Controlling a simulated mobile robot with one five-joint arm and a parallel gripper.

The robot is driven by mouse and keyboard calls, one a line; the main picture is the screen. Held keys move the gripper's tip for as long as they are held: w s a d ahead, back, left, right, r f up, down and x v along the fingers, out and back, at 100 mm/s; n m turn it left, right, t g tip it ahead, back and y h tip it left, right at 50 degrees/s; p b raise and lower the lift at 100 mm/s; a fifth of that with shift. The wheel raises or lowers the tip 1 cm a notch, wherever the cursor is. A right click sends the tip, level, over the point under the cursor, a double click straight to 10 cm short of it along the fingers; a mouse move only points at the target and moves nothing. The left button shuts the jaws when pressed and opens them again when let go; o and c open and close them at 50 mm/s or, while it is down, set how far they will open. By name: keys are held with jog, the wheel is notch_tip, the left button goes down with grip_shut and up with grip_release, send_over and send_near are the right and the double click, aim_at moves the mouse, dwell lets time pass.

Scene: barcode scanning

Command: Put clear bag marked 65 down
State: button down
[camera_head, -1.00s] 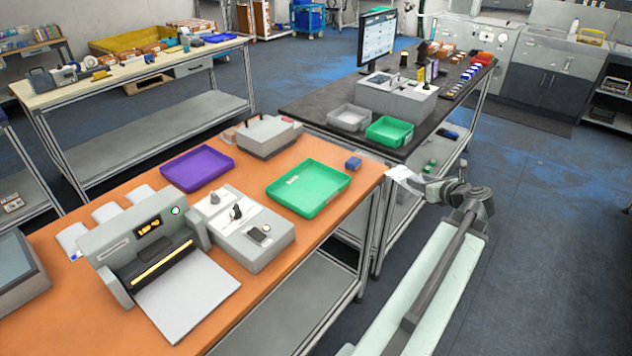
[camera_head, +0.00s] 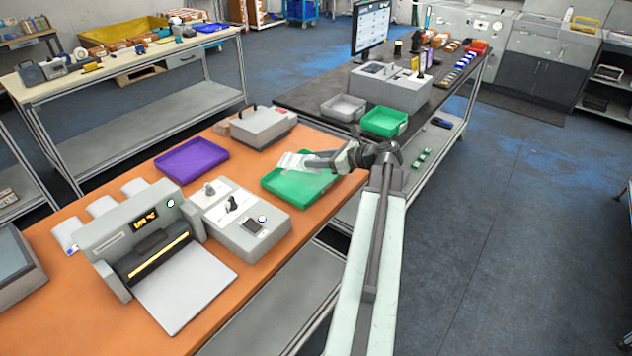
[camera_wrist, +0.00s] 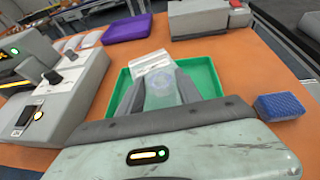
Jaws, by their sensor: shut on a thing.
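My gripper (camera_head: 312,161) is shut on the clear bag (camera_head: 292,161) and holds it over the green tray (camera_head: 318,187) on the orange bench. In the wrist view the bag (camera_wrist: 152,66) shows pale beyond the fingers (camera_wrist: 163,88), above the far part of the tray (camera_wrist: 213,78). The mark on the bag is too small to read. I cannot tell whether the bag touches the tray floor.
A purple tray (camera_head: 191,157) and a grey box with a handle (camera_head: 263,126) stand behind. A grey device (camera_head: 250,228) is left of the green tray. In the wrist view a blue block (camera_wrist: 281,106) lies right of the tray.

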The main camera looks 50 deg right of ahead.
aim_at(317, 182)
notch_tip(317, 182, down, 7)
jog(key=b, duration=0.5)
jog(key=shift+r, duration=0.4)
jog(key=shift+f, duration=0.15)
jog(key=c, duration=0.8)
grip_release()
